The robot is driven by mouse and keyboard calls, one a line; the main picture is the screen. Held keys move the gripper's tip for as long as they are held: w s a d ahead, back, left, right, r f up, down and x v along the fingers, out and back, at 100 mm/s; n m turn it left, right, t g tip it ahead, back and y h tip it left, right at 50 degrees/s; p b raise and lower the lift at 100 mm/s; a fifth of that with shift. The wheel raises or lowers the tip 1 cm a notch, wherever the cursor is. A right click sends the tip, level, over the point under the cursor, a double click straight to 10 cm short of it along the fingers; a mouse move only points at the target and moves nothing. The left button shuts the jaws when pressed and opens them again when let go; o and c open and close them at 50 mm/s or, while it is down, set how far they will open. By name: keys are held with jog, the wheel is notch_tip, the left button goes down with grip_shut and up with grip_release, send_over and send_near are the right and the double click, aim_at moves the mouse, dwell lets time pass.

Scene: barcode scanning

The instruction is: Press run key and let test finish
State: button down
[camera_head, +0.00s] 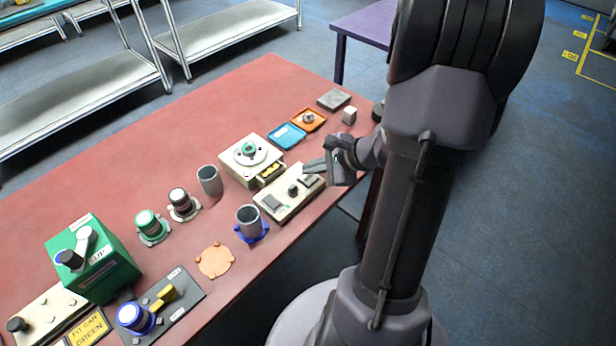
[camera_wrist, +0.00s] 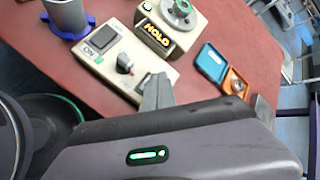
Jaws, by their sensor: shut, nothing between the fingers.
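A cream control panel (camera_head: 280,207) lies near the table's front edge. It has a dark key (camera_head: 272,202) at one end, a black knob (camera_head: 293,189) in the middle and another dark key (camera_head: 311,180) at the other end. In the wrist view the first key (camera_wrist: 104,34) sits beside an "ON" label. My gripper (camera_head: 305,168) is shut and empty, its tips over the far-end key's area. In the wrist view my gripper (camera_wrist: 157,84) hides that end, so I cannot tell whether it touches. Behind is a cream tester (camera_head: 246,151) with a round top; its display (camera_wrist: 157,33) appears to read "HOLD".
Grey cups (camera_head: 209,181) and (camera_head: 249,222) stand left of the panel. A blue tray (camera_head: 287,137) and orange tray (camera_head: 309,120) lie behind my gripper. A green box (camera_head: 92,262) and several capped canisters stand at the left. The red table's (camera_head: 130,150) far left is clear.

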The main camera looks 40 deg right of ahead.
aim_at(312, 180)
jog(key=shift+f, duration=0.15)
jog(key=shift+f+b, duration=0.25)
jog(key=shift+b, duration=0.35)
jog(key=shift+f+b, duration=0.3)
jog(key=shift+f, duration=0.15)
dwell(0.3)
jog(key=shift+r+p, duration=0.6)
jog(key=shift+r, duration=0.25)
notch_tip(312, 180, up, 5)
jog(key=p, duration=0.3)
jog(key=shift+r+p, duration=0.1)
jog(key=shift+p, duration=0.3)
